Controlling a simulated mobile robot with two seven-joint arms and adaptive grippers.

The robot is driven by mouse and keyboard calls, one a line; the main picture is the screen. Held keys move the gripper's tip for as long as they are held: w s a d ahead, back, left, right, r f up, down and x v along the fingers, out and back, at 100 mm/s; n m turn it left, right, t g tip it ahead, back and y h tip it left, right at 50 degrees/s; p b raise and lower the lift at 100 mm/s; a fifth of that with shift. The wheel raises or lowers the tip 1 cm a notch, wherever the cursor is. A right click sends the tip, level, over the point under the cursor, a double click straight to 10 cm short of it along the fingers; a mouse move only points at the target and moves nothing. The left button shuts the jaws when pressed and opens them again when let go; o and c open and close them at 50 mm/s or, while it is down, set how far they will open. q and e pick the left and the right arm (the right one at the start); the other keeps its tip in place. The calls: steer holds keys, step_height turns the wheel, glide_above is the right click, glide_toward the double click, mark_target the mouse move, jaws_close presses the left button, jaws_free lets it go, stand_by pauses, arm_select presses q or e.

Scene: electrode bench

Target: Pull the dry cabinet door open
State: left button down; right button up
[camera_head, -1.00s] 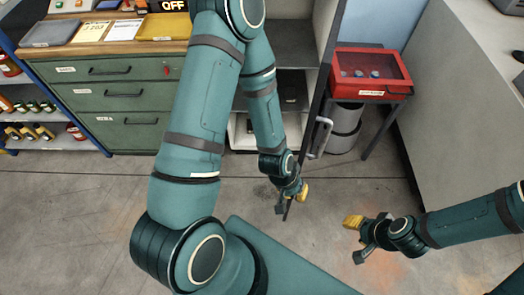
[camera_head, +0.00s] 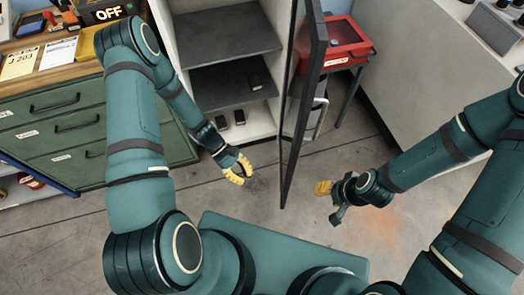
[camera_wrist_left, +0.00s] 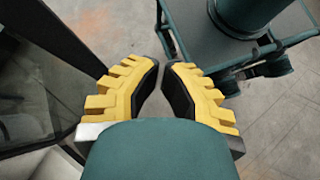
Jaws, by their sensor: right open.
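The dry cabinet (camera_head: 186,42) stands open ahead of me in the head view. Its dark-framed door (camera_head: 297,125) stands swung out toward me, seen nearly edge-on. The door's grey handle (camera_head: 318,118) is on its right face. My left gripper (camera_head: 246,171) is in front of the cabinet opening, left of the door and apart from it. In the left wrist view its yellow fingers (camera_wrist_left: 161,66) nearly meet at the tips, with nothing visible between them. The door (camera_wrist_left: 45,75) shows at that view's left. My right gripper (camera_head: 328,203) is open and empty, right of the door.
A red case (camera_head: 340,45) sits on a small stand behind the door. A green drawer unit (camera_head: 75,125) stands left of the cabinet. Small dark items lie on the cabinet shelves. A pale counter (camera_head: 415,60) is at right. Floor (camera_head: 270,185) around the grippers is clear.

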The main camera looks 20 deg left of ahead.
arm_select(q)
steer(key=w+a+r+n+t+h+b, duration=0.1)
steer(key=w+a+r+n+t+h, duration=0.1)
steer(key=w+a+n+t+h, duration=0.6)
steer(key=w+d+g, duration=0.1)
steer(key=d, duration=1.1)
steer(key=shift+w+d+r+m+b, duration=0.15)
steer(key=shift+w+d+m+b, duration=0.15)
steer(key=shift+b, duration=0.15)
arm_select(e)
step_height(320, 180, down, 2)
steer(key=shift+w+f, duration=0.1)
arm_select(q)
steer(key=shift+d, duration=0.1)
